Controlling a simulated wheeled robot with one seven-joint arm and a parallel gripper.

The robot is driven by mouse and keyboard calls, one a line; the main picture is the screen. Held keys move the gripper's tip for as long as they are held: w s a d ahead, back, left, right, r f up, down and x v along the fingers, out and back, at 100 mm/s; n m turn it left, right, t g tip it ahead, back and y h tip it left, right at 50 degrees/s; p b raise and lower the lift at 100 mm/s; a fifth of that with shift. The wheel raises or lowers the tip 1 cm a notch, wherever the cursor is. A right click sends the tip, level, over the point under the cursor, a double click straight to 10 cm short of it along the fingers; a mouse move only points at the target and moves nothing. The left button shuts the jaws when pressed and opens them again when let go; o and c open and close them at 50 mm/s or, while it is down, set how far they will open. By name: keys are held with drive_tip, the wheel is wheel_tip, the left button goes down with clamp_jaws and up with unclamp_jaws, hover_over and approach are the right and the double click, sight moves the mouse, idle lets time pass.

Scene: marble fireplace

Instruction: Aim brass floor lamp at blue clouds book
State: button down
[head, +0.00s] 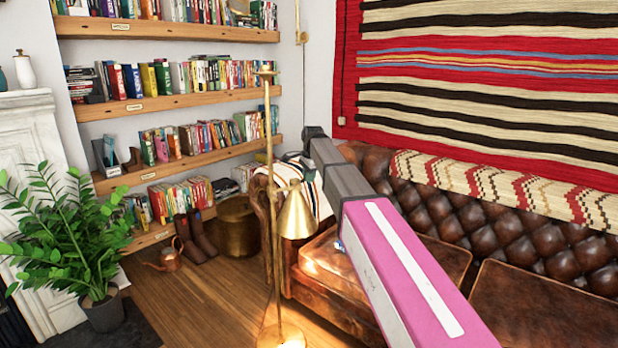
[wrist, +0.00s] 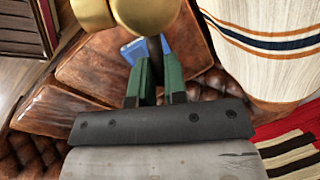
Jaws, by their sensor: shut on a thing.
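The brass floor lamp (head: 297,217) stands left of the sofa, its cone shade tilted downward and glowing onto the sofa front and floor. In the wrist view a rounded brass part (wrist: 145,14) fills the top edge. My gripper (wrist: 158,62) has green fingers shut on a thin dark rod of the lamp just below that part. In the head view my arm hides the fingers. A blue patch (wrist: 133,50) shows behind the fingers over the brown leather; a small blue sliver beside my arm shows in the head view (head: 338,245). I cannot tell whether it is the blue clouds book.
A brown leather sofa (head: 500,240) runs along the right, with a striped throw (head: 500,186) on its back. Bookshelves (head: 190,98) full of books stand at back left. A potted plant (head: 65,240), boots (head: 196,238) and a copper watering can (head: 168,257) stand left; wooden floor is clear between.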

drive_tip(key=shift+s+a+r+t+h, duration=0.1)
drive_tip(key=shift+a+r+t+h, duration=0.2)
drive_tip(key=shift+h, duration=0.35)
drive_tip(key=shift+s+a+r+t+h, duration=0.15)
drive_tip(key=shift+r+t+h, duration=0.2)
drive_tip(key=shift+h, duration=0.3)
drive_tip(key=shift+s+a+r+n+t+h, duration=0.15)
drive_tip(key=shift+a+r+t+h, duration=0.15)
drive_tip(key=shift+h, duration=0.35)
drive_tip(key=shift+a+r+n+t+h, duration=0.2)
drive_tip(key=shift+r+t+h, duration=0.15)
drive_tip(key=shift+h, duration=0.3)
drive_tip(key=c, duration=1.1)
unclamp_jaws()
drive_tip(key=shift+c, duration=0.2)
